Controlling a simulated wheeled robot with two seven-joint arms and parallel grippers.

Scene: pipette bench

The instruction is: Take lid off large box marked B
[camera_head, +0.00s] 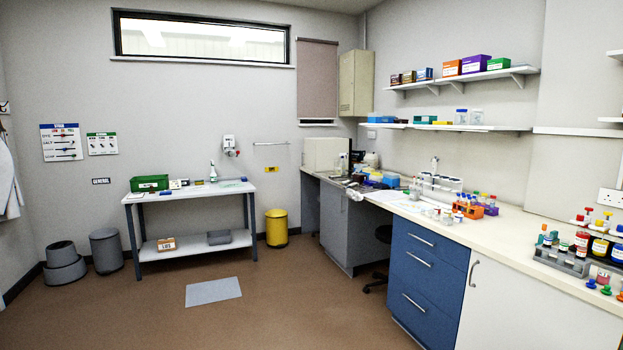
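No letter B is readable on any box from here, so I cannot tell which box is the marked one. A green box (149,183) sits on the left end of the small white table. Coloured boxes stand on the upper wall shelf, among them an orange one (451,68), a purple one (476,64) and a green one (498,63). A blue flat box (381,119) lies on the lower shelf. A small box with a label (166,244) is on the table's lower shelf. Neither of my grippers shows.
The long bench (520,237) runs along the right wall, crowded with racks, bottles and tubes. The white table (192,190) stands at the back. A yellow bin (277,227), grey bins (106,250) and a grey mat (213,291) are on the floor. The middle floor is mostly clear.

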